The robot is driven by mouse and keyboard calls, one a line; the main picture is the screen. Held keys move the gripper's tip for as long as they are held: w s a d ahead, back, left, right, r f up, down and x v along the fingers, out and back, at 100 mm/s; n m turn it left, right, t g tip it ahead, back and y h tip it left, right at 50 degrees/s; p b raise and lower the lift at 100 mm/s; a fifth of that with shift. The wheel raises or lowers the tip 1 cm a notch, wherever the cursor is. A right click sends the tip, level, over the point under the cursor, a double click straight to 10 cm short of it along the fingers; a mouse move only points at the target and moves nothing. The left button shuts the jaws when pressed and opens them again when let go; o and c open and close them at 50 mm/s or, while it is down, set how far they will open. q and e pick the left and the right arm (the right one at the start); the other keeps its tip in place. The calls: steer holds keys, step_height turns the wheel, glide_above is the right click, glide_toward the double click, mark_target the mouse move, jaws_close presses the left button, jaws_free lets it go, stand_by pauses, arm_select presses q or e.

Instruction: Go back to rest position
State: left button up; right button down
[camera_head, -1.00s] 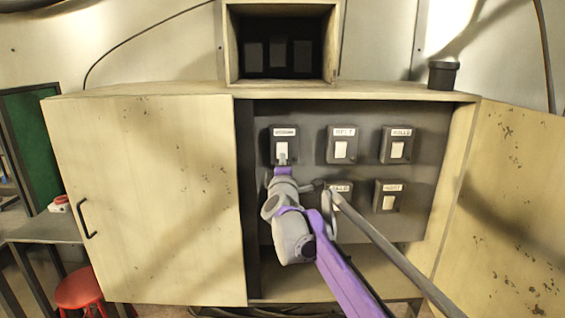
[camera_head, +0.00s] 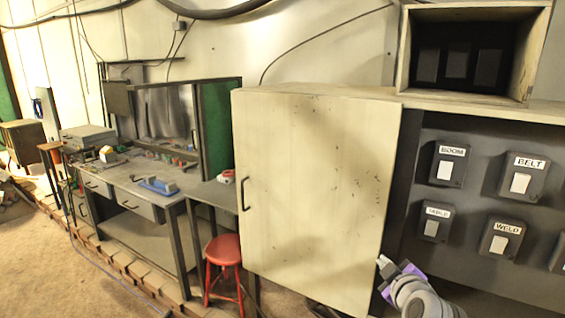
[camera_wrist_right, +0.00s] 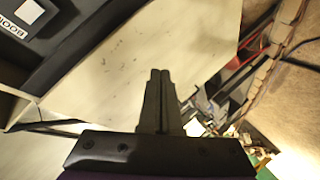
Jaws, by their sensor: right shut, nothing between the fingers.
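My right gripper (camera_head: 383,264) is at the lower right of the head view, in front of the cabinet near the inner edge of its left door (camera_head: 318,190). In the right wrist view its two fingers (camera_wrist_right: 159,78) are together with nothing between them. The cabinet's open bay holds a grey panel with dark switch boxes. The boxes are labelled BOOM (camera_head: 448,163), BELT (camera_head: 523,177), TABLE (camera_head: 435,222) and WELD (camera_head: 501,239). The gripper is below the TABLE box and apart from it. My left gripper is not in view.
A red stool (camera_head: 223,252) stands left of the cabinet. A workbench (camera_head: 150,187) with tools stands farther left, with a small side table (camera_head: 207,191) beside it. The floor (camera_head: 60,265) in front of the workbench is mostly clear.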

steer(key=s+a+f+m+g, duration=0.2)
steer(key=s+f+m+g, duration=0.2)
steer(key=s+f, duration=0.8)
steer(key=s+a+f+m+g, duration=0.3)
steer(key=s+f+m+g, duration=0.1)
steer(key=s+f, duration=0.8)
steer(key=s+m, duration=0.1)
steer(key=s, duration=0.2)
steer(key=shift+s+a+g+y, duration=0.15)
steer(key=shift+a+g+y, duration=0.15)
steer(key=shift+y, duration=0.1)
